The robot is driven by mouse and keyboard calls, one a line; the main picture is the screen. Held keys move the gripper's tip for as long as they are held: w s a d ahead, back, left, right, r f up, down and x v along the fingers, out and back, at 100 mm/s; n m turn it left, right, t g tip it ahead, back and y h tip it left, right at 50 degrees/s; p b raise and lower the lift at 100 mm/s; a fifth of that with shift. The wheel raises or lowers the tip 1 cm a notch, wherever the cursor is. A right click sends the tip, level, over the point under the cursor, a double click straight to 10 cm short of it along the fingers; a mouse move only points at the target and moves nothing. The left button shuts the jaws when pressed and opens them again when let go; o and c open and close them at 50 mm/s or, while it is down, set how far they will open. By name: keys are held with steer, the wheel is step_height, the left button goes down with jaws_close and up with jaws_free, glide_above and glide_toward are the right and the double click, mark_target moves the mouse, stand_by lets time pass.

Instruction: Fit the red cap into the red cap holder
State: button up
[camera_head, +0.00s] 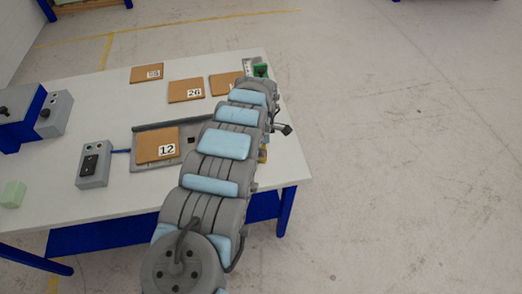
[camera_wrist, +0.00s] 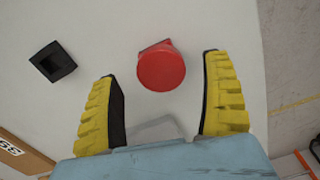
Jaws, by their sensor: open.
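The red cap (camera_wrist: 162,68) is a round, bright red piece with a flat face in the wrist view. It is at the upper middle, over the white table top (camera_wrist: 215,22). My gripper (camera_wrist: 159,66) is open, its two yellow ribbed fingers to the left and right of the cap with gaps on both sides. A small edge shows behind the cap's top; I cannot tell what it is. A black square piece with a recess (camera_wrist: 52,62) lies to the left; I cannot tell if it is the red cap holder. In the head view, my arm hides the cap.
A brown board with a number (camera_wrist: 22,155) is at the lower left of the wrist view. In the head view, numbered boards (camera_head: 186,91), a grey tray (camera_head: 190,150), a control box (camera_head: 94,164) and a green item (camera_head: 261,70) are on the table. Floor lies beyond the table's right edge.

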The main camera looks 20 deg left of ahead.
step_height(320, 180, up, 10)
steer(key=shift+f, duration=0.15)
stand_by(0.7)
stand_by(0.5)
